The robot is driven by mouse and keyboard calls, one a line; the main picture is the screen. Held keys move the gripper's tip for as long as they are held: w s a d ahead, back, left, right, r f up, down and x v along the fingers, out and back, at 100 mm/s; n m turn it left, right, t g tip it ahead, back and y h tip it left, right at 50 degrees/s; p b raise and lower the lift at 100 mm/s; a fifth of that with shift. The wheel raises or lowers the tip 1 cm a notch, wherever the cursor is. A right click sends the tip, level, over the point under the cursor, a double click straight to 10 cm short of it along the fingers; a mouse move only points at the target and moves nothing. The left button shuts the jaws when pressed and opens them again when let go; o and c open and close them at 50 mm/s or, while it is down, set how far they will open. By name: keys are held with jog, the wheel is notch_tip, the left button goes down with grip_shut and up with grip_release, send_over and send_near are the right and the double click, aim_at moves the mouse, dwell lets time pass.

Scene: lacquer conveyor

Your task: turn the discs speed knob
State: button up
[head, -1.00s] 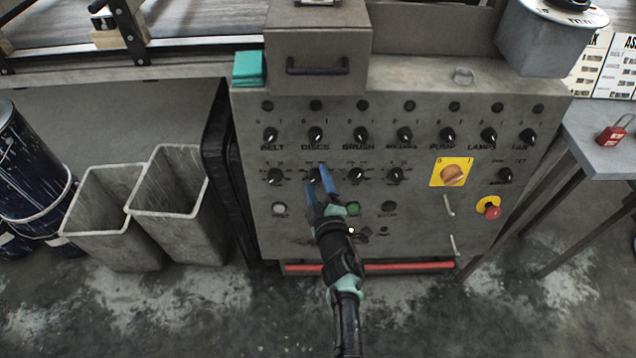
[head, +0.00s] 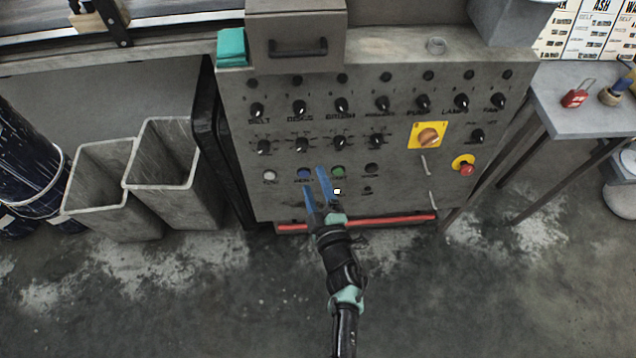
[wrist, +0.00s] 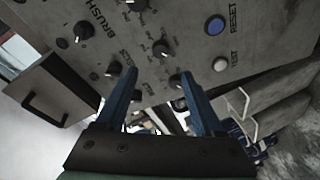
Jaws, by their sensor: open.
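The discs speed knob (head: 302,144) is a small black knob with a white mark, second from the left in the lower knob row of the grey panel (head: 400,185). In the wrist view this knob (wrist: 160,48) lies beyond the tips, between the two finger lines. My gripper (head: 314,179) is open and empty, its blue fingers (wrist: 158,76) apart. In the head view its tips show below the knob, over the button row. No finger touches the knob as far as I can see; the exact gap is unclear.
The belt (head: 263,147) and brush (head: 341,142) speed knobs flank it. Below are a white button (head: 270,176), a blue button (head: 304,174) and a green button (head: 338,171). A yellow-backed orange switch (head: 428,137) and red stop button (head: 466,169) are right. Grey bins (head: 180,205) stand left.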

jog(key=shift+p+v, duration=0.35)
jog(key=shift+v, duration=0.8)
